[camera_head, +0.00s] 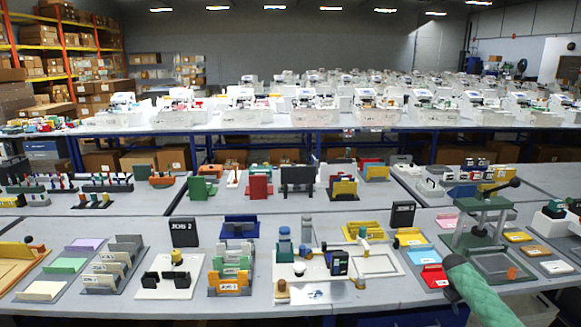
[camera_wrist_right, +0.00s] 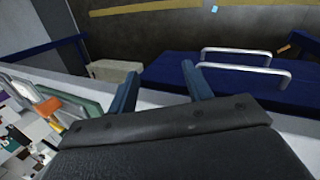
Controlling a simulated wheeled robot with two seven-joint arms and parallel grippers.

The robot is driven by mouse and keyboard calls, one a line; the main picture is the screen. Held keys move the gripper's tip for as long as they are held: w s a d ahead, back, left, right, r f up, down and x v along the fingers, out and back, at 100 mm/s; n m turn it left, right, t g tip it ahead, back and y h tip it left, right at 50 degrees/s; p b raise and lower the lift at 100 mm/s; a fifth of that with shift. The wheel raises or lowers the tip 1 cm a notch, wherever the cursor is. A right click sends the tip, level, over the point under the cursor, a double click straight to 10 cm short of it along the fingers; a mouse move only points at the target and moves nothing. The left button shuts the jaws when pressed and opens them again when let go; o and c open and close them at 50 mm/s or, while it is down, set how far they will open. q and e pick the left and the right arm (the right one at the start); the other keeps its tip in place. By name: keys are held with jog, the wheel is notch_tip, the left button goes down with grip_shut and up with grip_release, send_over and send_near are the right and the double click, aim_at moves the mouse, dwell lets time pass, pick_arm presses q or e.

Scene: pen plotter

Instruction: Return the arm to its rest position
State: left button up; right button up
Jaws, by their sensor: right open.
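A white pen plotter-like device (camera_head: 372,264) stands in the middle of the near table, with a black block (camera_head: 338,262) on it. A green, rounded arm part (camera_head: 476,290) comes in at the lower right, in front of the table edge; I take it for my right arm. My right gripper (camera_wrist_right: 160,88) shows in the wrist view with two dark blue fingers spread apart. Nothing is between them. It is off to the side of the table items, facing a blue case or cart. My left gripper is not in view.
Several coloured racks and trays crowd the near table (camera_head: 210,300). A green press-like stand (camera_head: 482,222) with a black-knobbed lever stands behind the green arm part. In the wrist view, a blue case (camera_wrist_right: 225,78) with two metal handles lies beyond the fingers.

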jog(key=s+f+n+t, duration=0.1)
jog(key=s+f, duration=2.2)
jog(key=f, duration=0.3)
jog(key=s+a+f+n+t, duration=0.1)
jog(key=s+f, duration=0.3)
jog(key=s, duration=0.7)
jog(key=s+f, duration=0.5)
jog(key=s, duration=0.6)
jog(key=s+a+f+n+t, duration=0.1)
jog(key=s+f, duration=0.3)
jog(key=s, duration=0.6)
jog(key=s+a+f+m+y, duration=0.15)
jog(key=a+f, duration=0.25)
jog(key=a, duration=0.9)
jog(key=s+a+f+y, duration=0.2)
jog(key=a+f, duration=0.1)
jog(key=a, duration=1)
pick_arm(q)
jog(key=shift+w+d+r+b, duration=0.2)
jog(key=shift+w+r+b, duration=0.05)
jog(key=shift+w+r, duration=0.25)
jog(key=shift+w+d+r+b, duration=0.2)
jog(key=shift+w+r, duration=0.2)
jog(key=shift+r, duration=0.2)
pick_arm(e)
jog(key=a+m+y, duration=0.1)
jog(key=a, duration=1.7)
jog(key=shift+r+g, duration=0.35)
jog(key=shift+g, duration=0.05)
